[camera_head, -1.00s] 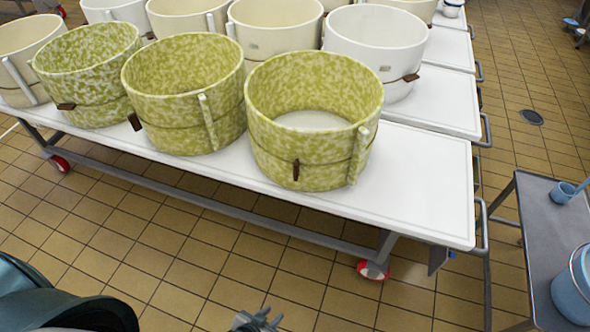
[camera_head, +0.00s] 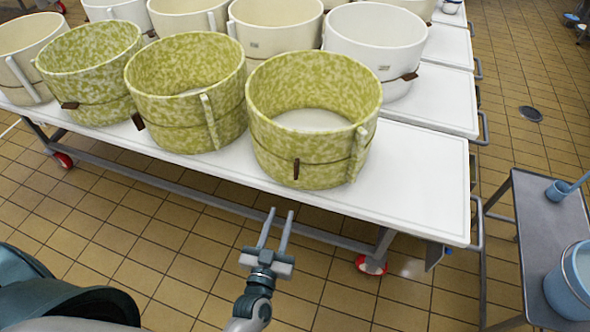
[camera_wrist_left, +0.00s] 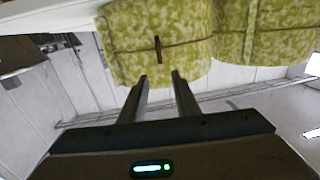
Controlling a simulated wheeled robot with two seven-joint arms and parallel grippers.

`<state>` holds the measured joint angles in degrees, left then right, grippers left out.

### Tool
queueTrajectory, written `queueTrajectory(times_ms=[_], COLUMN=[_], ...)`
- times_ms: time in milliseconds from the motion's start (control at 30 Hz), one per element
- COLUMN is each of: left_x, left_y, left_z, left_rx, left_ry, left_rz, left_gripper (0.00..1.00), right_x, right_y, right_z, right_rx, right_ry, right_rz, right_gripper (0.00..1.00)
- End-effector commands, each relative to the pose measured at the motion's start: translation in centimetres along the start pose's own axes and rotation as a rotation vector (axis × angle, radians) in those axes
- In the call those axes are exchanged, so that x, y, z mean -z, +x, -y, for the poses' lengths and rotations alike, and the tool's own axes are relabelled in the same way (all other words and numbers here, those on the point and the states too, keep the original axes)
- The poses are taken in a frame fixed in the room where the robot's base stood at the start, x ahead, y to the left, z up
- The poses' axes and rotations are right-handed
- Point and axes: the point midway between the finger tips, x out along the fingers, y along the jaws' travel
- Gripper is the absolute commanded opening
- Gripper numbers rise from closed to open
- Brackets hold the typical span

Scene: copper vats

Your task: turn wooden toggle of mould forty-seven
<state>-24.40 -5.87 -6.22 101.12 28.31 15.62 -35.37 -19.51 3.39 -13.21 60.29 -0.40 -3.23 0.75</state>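Green-mottled round moulds stand on a white-topped table. The nearest mould (camera_head: 330,165) has a small dark wooden toggle (camera_head: 297,169) on its front, standing about upright across the band line. No mould number is readable. My left gripper (camera_head: 281,212) is below and in front of this toggle, just off the table's front edge, fingers apart and empty. In the left wrist view a brown toggle (camera_wrist_left: 158,50) on a green mould lies beyond and between the open fingertips (camera_wrist_left: 160,77), not touching them. My right gripper is not in view.
Another green mould (camera_head: 180,115) with a tilted toggle (camera_head: 138,121) stands to the left. Cream and white moulds fill the table behind. The white tabletop (camera_head: 425,185) is bare at the right. A grey trolley (camera_head: 530,235) with a blue bucket (camera_head: 572,285) stands at the far right.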

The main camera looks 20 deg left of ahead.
Motion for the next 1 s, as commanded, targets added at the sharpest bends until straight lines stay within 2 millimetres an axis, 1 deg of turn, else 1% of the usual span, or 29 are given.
queueTrajectory(times_ms=[167, 267, 367, 567, 1000], left_x=[0.0, 0.1, 0.1, 0.2, 0.1], left_y=[0.6, 1.4, 2.6, 5.8, 13.7], left_z=[0.0, 0.0, 0.0, 0.0, -0.1], left_rx=[-0.001, -0.001, -0.001, -0.002, -0.002], left_ry=[0.000, 0.001, 0.001, 0.001, 0.001], left_rz=[0.000, -0.001, -0.001, -0.001, 0.000], left_gripper=[0.29, 0.29, 0.29, 0.29, 0.29], right_x=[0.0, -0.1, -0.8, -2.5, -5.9], right_y=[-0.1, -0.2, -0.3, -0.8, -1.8], right_z=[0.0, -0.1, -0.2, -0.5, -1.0], right_rx=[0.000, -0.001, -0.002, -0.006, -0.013], right_ry=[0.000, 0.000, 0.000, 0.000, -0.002], right_rz=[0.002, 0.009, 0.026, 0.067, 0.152], right_gripper=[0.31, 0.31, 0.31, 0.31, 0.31])
